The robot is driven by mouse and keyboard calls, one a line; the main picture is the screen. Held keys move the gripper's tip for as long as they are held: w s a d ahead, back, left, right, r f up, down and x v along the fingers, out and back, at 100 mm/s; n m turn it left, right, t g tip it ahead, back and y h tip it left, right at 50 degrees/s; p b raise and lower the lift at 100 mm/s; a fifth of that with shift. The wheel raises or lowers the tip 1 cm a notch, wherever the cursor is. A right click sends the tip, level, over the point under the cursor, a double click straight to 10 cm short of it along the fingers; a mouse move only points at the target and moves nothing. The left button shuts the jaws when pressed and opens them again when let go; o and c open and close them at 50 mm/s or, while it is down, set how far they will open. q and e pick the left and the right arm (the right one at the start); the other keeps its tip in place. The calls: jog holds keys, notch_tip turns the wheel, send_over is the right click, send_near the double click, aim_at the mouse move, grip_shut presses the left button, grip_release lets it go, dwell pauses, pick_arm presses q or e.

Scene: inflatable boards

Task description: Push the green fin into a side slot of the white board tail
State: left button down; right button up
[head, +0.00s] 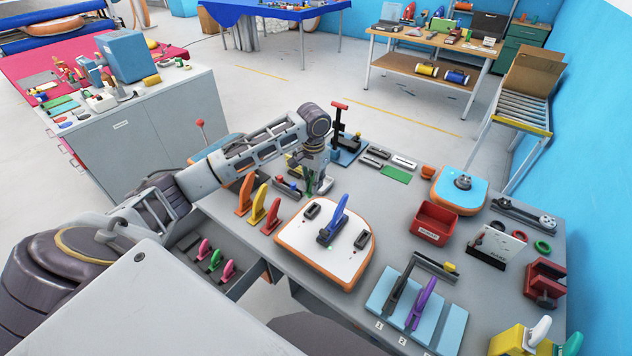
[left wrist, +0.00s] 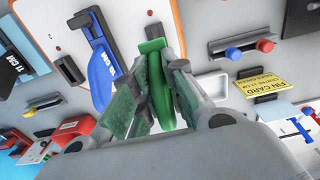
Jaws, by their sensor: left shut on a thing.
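The white board tail (head: 310,250) with an orange rim lies on the grey table, also partly in the left wrist view (left wrist: 140,18). A blue fin (head: 335,222) stands in its middle slot; it also shows in the left wrist view (left wrist: 101,78). A dark side slot (head: 312,211) is left of the blue fin, another (head: 362,240) right of it. My left gripper (head: 320,186) is shut on the green fin (left wrist: 158,84), above the table near the board's far edge. The fingers partly hide the fin. My right gripper is not in view.
Orange and yellow fins (head: 258,207) stand left of the board. A red bin (head: 434,222) stands to its right. A light-blue rack (head: 385,291) with black and purple fins is at the front. A green card (head: 396,175) lies behind.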

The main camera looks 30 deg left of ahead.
pick_arm(q)
jog(key=shift+s+a, duration=0.1)
jog(key=shift+a, duration=0.05)
jog(key=shift+d, duration=0.2)
jog(key=shift+a+f, duration=0.1)
jog(key=shift+f, duration=2.8)
jog(key=shift+f, duration=1.55)
dwell(1.4)
jog(key=c, duration=1.4)
grip_release()
jog(key=shift+o, duration=0.2)
